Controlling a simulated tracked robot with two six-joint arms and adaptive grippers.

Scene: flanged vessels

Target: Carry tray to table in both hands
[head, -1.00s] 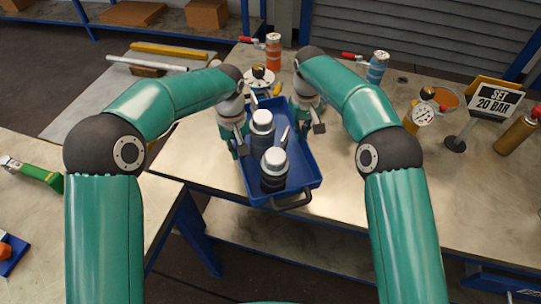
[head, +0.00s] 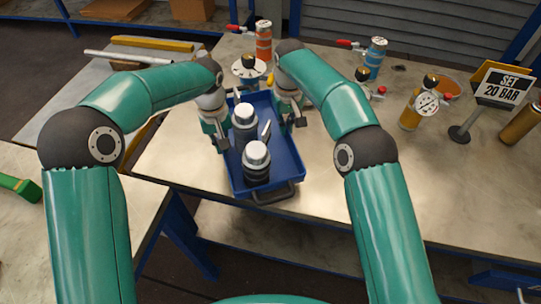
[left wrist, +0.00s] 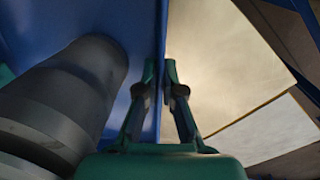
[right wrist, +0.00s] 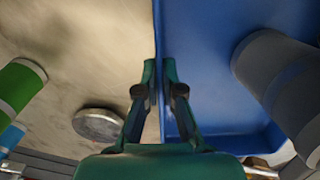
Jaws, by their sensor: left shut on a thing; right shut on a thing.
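The blue tray (head: 287,168) is over the front left part of the metal-topped table (head: 350,180); whether it touches the table I cannot tell. Two dark cylinders with silver tops, a front one (head: 256,165) and a rear one (head: 244,122), stand upright in it with a slim grey piece (head: 265,134). My left gripper (head: 221,146) is shut on the tray's left wall; the wall runs between its fingers in the left wrist view (left wrist: 164,75). My right gripper (head: 290,122) is shut on the right wall, also seen in the right wrist view (right wrist: 160,80).
Behind the tray stand a gauge (head: 249,68), an orange cylinder (head: 263,42) and a blue cylinder (head: 375,58). To the right are a yellow gauge piece (head: 412,110) and a "SET 20 BAR" sign (head: 500,85). The table's middle is clear. Another bench is at left.

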